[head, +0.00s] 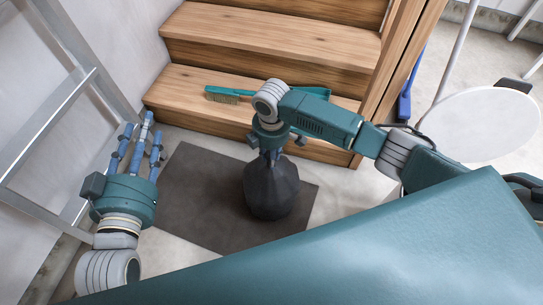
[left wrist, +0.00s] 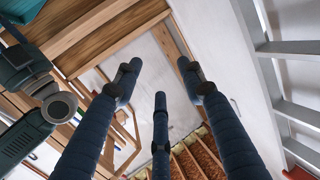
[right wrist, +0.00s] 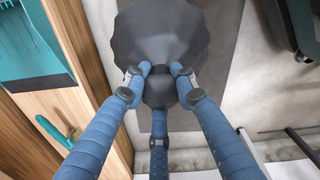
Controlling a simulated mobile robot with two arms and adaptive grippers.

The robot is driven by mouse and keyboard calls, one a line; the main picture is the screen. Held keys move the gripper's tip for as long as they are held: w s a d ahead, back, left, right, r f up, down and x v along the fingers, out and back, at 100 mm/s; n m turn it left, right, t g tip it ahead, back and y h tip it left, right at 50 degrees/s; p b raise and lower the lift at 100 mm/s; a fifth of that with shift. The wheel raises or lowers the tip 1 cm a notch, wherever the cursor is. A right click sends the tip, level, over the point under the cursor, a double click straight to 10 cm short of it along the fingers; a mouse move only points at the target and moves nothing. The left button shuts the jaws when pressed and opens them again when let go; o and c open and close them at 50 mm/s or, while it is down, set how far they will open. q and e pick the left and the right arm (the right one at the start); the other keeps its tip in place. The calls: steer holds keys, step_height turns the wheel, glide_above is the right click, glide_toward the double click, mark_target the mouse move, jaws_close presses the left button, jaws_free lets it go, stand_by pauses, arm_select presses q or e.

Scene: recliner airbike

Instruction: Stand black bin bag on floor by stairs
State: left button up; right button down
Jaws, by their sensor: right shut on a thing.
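The black bin bag (head: 270,190) stands upright at the foot of the wooden stairs (head: 240,100), over the dark mat (head: 205,195). My right gripper (head: 270,152) comes down on it from above and is shut on its gathered neck. In the right wrist view the blue fingers (right wrist: 155,85) close around the neck of the bag (right wrist: 165,35). I cannot tell whether its base bears fully on the mat. My left gripper (head: 137,140) is open and empty, fingers pointing up, to the left of the mat. Its spread fingers also show in the left wrist view (left wrist: 155,90).
A teal dustpan (head: 312,92) and a hand brush (head: 225,95) lie on the lowest step. A metal ladder (head: 50,120) leans at the left. A round white table (head: 480,122) and a blue broom (head: 405,105) stand right of the stairs. Some mat is bare left of the bag.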

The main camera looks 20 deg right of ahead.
steer(key=c, duration=1.4)
jaws_free()
